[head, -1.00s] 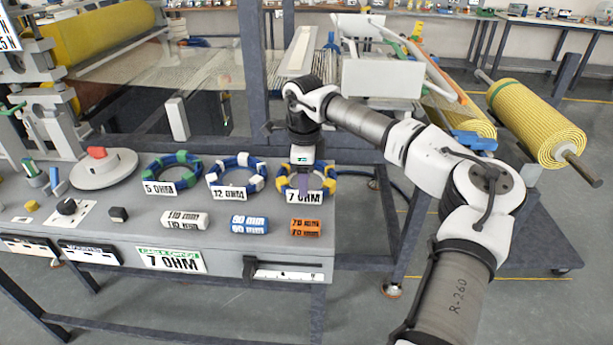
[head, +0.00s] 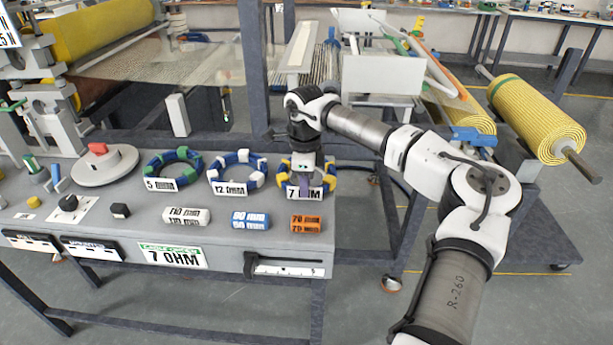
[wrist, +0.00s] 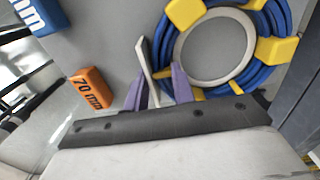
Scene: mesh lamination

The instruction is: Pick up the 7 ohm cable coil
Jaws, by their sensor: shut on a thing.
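The 7 ohm cable coil is a blue ring with yellow clamps (head: 331,181), lying at the right end of the grey bench top. Its white label plate (head: 320,193) stands at its front edge. My gripper (head: 304,187) points down at this front edge, its purple fingers covering part of the label. In the wrist view, the coil (wrist: 282,50) fills the upper right, around a pale ring. The fingers of my gripper (wrist: 160,88) are closed about the thin white plate (wrist: 148,72), seen edge-on beside the coil. The coil appears to rest on the bench.
The 12 ohm coil (head: 235,155) and 5 ohm coil (head: 173,153) lie to the left. In front stand an orange 70 mm block (head: 306,223), a blue block (head: 250,220) and a white block (head: 187,217). A bench sign (head: 172,257) reads 7 OHM.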

